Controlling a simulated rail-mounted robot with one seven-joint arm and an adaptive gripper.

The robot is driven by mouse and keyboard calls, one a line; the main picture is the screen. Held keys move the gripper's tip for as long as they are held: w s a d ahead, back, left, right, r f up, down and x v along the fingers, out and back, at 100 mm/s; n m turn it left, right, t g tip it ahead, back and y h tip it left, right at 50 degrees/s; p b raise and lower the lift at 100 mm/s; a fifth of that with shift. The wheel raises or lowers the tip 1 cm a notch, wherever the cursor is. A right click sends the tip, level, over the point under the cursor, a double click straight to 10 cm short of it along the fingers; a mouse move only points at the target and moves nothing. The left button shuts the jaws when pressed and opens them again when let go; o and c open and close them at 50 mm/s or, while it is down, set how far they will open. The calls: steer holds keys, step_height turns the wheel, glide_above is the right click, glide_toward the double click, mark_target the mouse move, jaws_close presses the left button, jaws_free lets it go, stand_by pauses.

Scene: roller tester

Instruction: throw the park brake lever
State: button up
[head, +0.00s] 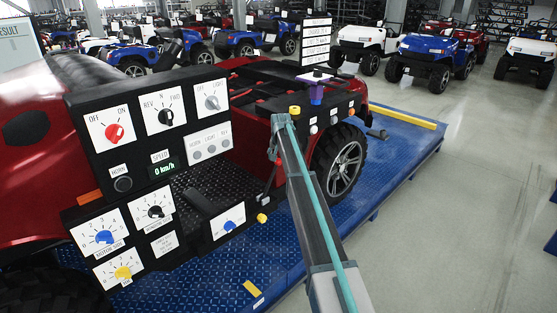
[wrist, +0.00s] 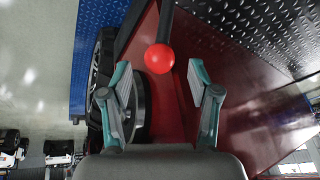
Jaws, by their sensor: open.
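In the wrist view, a lever with a round red knob (wrist: 160,58) on a black rod (wrist: 166,22) shows at the upper middle, in front of a dark red body panel. I take it for the park brake lever. My gripper (wrist: 161,80) is open, with one teal-and-grey finger to the left of the knob and one to the right. The fingers look apart from the knob, and nothing is held.
A black control panel (head: 140,147) with dials stands at left in the head view. The vehicle's wheel (head: 343,167) rests on a blue platform (head: 385,185) right of my arm. Grey floor (head: 455,230) at right is clear.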

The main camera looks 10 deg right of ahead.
mark_target(278, 161)
steer(key=shift+p+x, duration=0.55)
steer(key=shift+x, duration=1.45)
jaws_close()
